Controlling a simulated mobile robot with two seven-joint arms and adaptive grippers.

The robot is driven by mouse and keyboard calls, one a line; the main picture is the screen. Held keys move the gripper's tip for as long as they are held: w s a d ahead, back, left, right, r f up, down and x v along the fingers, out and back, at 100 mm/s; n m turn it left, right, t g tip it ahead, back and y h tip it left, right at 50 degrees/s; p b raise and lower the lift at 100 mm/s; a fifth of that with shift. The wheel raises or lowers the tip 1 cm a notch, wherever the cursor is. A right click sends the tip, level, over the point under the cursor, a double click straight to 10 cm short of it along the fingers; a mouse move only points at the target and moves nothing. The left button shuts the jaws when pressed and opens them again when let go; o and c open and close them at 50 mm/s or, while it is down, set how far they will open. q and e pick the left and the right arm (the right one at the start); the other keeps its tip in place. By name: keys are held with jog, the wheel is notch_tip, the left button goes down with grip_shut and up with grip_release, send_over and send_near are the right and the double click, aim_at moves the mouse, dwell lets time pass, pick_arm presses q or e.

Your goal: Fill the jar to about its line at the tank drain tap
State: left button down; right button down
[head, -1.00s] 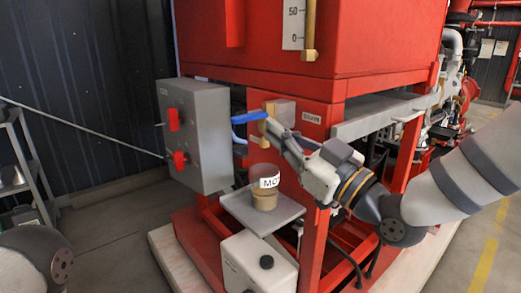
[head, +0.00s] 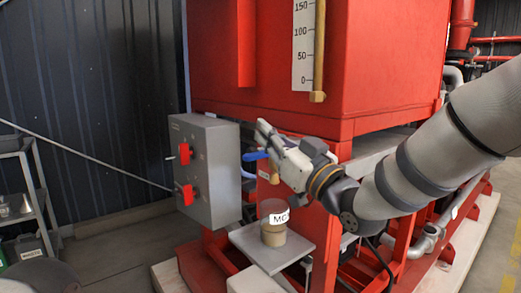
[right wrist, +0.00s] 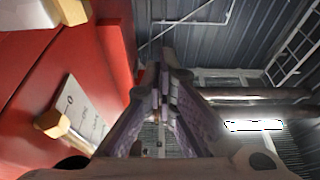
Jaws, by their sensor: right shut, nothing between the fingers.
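The jar (head: 273,236) stands upright on a small grey shelf (head: 250,243) under the drain tap. It is clear, with a white label partly reading "MO", and tan contents in its lower part. The label hides part of the wall, and I cannot make out the fill line. The tap's blue lever (head: 254,156) points left; its brass body (head: 274,178) is mostly hidden behind my right gripper (head: 264,128). That gripper is shut and empty, just above the lever and above the jar. Its fingers also show in the right wrist view (right wrist: 160,100). My left gripper is out of view.
A grey control box (head: 208,170) with two red switches stands close left of the tap. The red tank (head: 390,60) with its white level scale (head: 303,45) is above. A grey rack (head: 35,195) stands at far left. Floor between rack and skid is clear.

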aim_at(260, 155)
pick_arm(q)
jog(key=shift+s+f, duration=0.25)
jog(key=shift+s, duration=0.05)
pick_arm(e)
jog(key=shift+w+a+f, duration=0.2)
jog(key=shift+w+f, duration=0.1)
jog(key=shift+f, duration=0.25)
jog(key=shift+w+a+f, duration=0.25)
jog(key=shift+f, duration=0.25)
jog(key=shift+w+a+f, duration=0.2)
jog(key=shift+w+f, duration=0.1)
jog(key=shift+f, duration=0.25)
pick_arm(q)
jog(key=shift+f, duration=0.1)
pick_arm(e)
jog(key=shift+w+f, duration=0.1)
